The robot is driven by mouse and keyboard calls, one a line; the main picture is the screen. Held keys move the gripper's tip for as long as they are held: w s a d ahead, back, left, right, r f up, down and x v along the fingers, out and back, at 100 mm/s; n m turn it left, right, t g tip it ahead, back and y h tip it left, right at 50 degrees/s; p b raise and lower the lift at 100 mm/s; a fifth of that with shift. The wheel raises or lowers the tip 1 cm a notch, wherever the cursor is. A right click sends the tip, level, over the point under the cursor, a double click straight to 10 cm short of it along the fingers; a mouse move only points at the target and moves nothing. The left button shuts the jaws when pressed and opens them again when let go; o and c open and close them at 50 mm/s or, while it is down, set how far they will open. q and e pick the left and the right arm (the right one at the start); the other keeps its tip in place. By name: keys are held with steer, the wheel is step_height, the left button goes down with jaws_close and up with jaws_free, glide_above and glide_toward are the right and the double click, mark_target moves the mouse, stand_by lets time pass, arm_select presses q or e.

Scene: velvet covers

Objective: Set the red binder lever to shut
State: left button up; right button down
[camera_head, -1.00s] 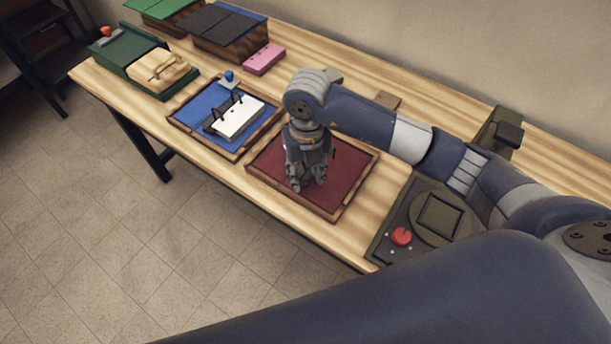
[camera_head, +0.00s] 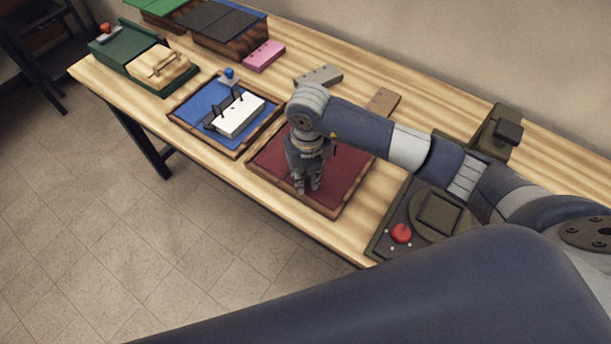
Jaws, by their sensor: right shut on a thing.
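The red binder (camera_head: 344,190) lies open on the wooden table, a dark red board with a brown rim. One thin dark ring post stands up near its far part. My right gripper (camera_head: 308,189) points down over the middle of the red binder. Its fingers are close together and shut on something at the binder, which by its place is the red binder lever. The lever itself is hidden behind the fingers and wrist, so its angle cannot be seen. My left gripper is out of view.
Pink (camera_head: 264,56), grey (camera_head: 318,75) and brown (camera_head: 383,101) blocks lie behind. A dark device with a red knob (camera_head: 401,233) stands at right.

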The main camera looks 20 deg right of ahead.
steer(key=shift+s+d+f+t+y+b, duration=0.25)
steer(key=shift+f+t+y+b, duration=0.3)
steer(key=shift+b, duration=0.95)
steer(key=shift+s+d+f+t+y+b, duration=0.3)
steer(key=shift+t+b, duration=0.45)
steer(key=shift+b, duration=0.75)
steer(key=shift+a+r+y+b, duration=0.1)
steer(key=shift+y+b, duration=0.15)
steer(key=shift+b, duration=0.15)
steer(key=shift+r, duration=0.1)
steer(key=c, duration=1.6)
jaws_free()
steer(key=shift+o, duration=0.2)
steer(key=shift+t, duration=0.3)
